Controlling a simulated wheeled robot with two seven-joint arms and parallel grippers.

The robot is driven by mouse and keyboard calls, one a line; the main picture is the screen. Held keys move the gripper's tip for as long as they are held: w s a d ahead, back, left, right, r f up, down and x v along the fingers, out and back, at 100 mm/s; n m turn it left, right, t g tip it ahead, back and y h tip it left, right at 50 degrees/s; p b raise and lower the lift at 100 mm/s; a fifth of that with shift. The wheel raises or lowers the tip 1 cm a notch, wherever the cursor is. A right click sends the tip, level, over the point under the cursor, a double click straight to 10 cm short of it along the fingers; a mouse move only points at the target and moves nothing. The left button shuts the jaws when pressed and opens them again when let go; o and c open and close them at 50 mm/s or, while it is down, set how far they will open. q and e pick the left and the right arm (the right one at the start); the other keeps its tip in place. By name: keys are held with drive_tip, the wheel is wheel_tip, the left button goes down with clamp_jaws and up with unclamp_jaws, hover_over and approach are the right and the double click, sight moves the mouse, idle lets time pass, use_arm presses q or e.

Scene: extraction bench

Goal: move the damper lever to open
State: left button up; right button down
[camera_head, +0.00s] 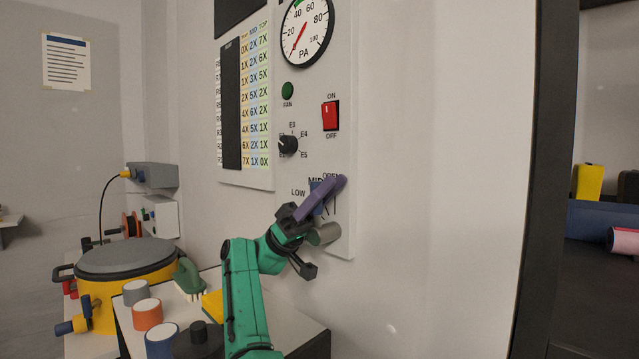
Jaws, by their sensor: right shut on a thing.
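The damper lever (317,187) is on the wall panel, at the scale lettered LOW, MID and OPEN. A grey cylinder (324,234) sticks out just below. My left gripper is not in view.
Above are a rotary knob (288,145), a red switch (331,116) and a pressure gauge (307,30). A yellow pot with a grey lid (125,258) and several capped jars, one orange-banded (147,314), stand lower left. The wall right of the panel is bare.

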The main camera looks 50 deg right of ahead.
drive_tip(key=shift+s+f, duration=0.1)
drive_tip(key=shift+s, duration=0.05)
idle(0.4)
drive_tip(key=c, duration=0.9)
unclamp_jaws()
drive_tip(key=shift+s, duration=0.15)
